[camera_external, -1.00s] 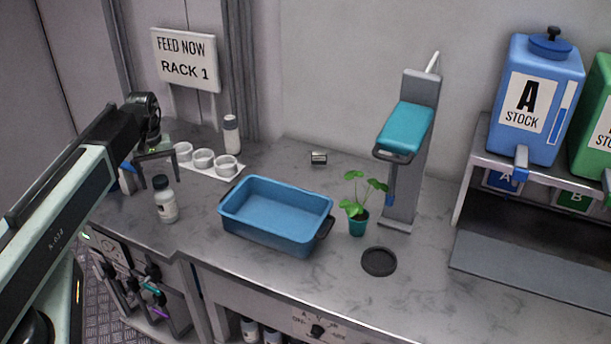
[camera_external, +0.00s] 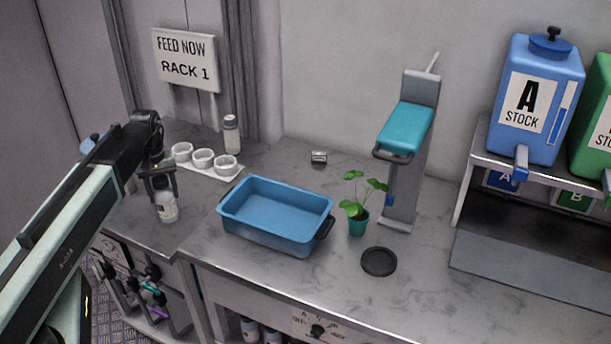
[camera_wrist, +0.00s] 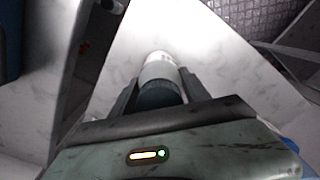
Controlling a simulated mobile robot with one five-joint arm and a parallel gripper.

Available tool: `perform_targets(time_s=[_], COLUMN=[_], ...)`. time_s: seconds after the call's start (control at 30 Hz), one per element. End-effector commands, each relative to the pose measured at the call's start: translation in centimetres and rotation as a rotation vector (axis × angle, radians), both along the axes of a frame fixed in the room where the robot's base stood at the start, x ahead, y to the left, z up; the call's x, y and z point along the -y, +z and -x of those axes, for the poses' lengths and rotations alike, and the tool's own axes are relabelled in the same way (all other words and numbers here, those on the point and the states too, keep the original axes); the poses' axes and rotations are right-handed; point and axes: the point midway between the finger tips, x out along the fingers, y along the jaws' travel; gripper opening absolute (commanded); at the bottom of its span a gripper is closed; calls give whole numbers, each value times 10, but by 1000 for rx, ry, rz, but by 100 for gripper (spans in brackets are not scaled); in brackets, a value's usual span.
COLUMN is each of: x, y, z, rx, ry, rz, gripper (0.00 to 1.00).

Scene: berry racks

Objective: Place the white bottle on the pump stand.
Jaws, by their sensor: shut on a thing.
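The white bottle (camera_external: 167,209) with a dark cap stands upright on the left part of the counter. My gripper (camera_external: 160,186) has come down over its top and is shut on it; the fingers hide the cap in the external view. In the wrist view the bottle (camera_wrist: 161,70) sits between the two fingers (camera_wrist: 160,92). A grey upright stand (camera_external: 407,190) with a teal head is at the right, and a black round disc (camera_external: 379,262) lies on the counter in front of it. I cannot tell which of these is named the pump stand.
A blue tub (camera_external: 260,237) stands between the bottle and the grey stand. A small potted plant (camera_external: 358,222) is close to the stand. White cups (camera_external: 203,160) and another bottle (camera_external: 231,135) are at the back. A blue stock tank (camera_external: 540,105) is on the right.

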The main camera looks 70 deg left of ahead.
Motion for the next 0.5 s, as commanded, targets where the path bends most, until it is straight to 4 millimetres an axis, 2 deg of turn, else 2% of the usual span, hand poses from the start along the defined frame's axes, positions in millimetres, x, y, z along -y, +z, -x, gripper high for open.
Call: perform_targets(time_s=[0.27, 0.37, 0.5], x=[0, 0, 0], y=[4, 13, 38], z=[0, 0, 0], rx=[0, 0, 0], ry=[0, 0, 0], rz=[0, 0, 0], gripper=[0, 0, 0])
